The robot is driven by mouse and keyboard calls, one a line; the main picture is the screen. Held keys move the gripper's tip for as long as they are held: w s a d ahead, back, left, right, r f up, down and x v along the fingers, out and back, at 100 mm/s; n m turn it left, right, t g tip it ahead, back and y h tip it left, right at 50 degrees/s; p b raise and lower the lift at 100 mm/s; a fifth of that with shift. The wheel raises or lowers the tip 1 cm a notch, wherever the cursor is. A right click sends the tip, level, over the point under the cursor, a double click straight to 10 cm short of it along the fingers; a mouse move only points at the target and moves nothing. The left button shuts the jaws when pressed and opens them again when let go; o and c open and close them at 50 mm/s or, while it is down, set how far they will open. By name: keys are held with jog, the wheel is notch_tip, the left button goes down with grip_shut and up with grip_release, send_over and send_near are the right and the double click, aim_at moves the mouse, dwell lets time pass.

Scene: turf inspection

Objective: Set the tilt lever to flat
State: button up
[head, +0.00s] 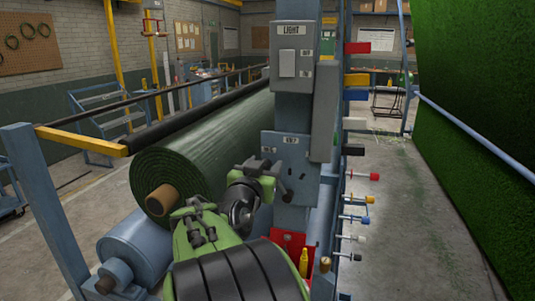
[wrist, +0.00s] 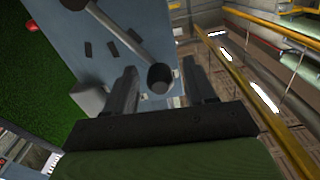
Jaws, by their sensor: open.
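The tilt lever shows in the wrist view as a grey rod ending in a dark round knob (wrist: 160,77), mounted on a blue-grey plate (wrist: 105,60) with several dark marks. The knob lies between the two fingers of my open gripper (wrist: 159,68) in the picture; I cannot tell whether either finger touches it. In the head view my gripper (head: 266,172) is at the labelled plate (head: 292,150) on the blue post, and it hides much of the lever. The plate's small labels are too blurred to read for a flat setting.
A grey box marked LIGHT (head: 294,62) is above the plate. A large green turf roll (head: 200,145) lies to the left. Several coloured knobs on rods, including a red one (head: 374,177), stick out right of the post. Open concrete floor (head: 415,220) lies further right.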

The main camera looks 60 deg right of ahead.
jog(key=shift+w+d, duration=0.1)
jog(key=shift+d, duration=0.15)
jog(key=shift+s+a+r, duration=0.15)
jog(key=shift+s+a, duration=0.05)
jog(key=shift+a, duration=0.4)
jog(key=shift+c, duration=0.5)
jog(key=shift+w+d, duration=0.1)
jog(key=shift+d, duration=0.15)
jog(key=c, duration=0.5)
grip_shut()
